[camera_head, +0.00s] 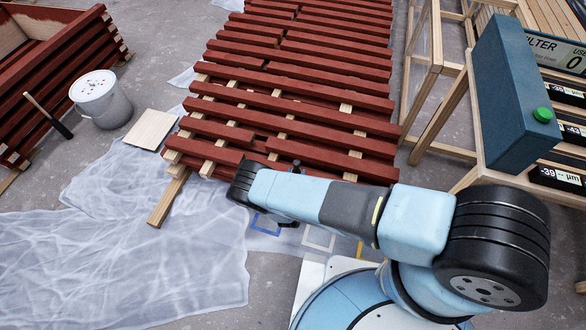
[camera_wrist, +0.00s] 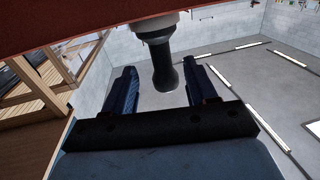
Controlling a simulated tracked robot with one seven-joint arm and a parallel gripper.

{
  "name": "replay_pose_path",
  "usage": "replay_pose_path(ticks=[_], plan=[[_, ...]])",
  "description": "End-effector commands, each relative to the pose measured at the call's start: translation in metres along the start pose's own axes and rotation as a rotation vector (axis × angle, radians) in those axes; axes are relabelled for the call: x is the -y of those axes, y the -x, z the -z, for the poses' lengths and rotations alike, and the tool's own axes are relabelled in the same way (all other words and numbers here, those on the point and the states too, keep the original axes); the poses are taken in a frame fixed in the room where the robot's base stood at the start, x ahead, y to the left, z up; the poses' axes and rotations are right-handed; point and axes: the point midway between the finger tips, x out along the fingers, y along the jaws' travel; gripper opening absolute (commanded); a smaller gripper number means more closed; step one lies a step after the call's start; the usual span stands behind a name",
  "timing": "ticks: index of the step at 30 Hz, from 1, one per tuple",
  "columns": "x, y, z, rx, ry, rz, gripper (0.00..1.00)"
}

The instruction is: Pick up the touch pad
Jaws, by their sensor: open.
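In the wrist view my gripper (camera_wrist: 160,66) is open, with one dark blue finger on each side. A dark, rounded handle (camera_wrist: 164,68) with a pale grey head (camera_wrist: 155,24) shows between the fingers. It may be the touch pad, but I cannot tell for sure. The handle appears apart from both fingers, and the red surface (camera_wrist: 75,22) across the top hides the upper part of the head. In the head view my arm reaches left over the near edge of the red battens (camera_head: 300,105). My fingers and the touch pad cannot be made out clearly there.
A white bucket (camera_head: 100,100), a brush-like tool (camera_head: 50,118) and a square wooden panel (camera_head: 151,130) lie left of the battens. Plastic sheeting (camera_head: 130,250) covers the floor at lower left.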

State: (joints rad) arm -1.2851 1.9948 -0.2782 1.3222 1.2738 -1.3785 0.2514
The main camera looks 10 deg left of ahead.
Motion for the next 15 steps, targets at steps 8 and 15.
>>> replay_pose_path(ticks=[8, 15], plan=[[0.003, -0.036, -0.002, 0.0, 0.0, 0.001, 0.57], [0.003, -0.043, -0.002, 0.001, 0.0, 0.001, 0.57]])
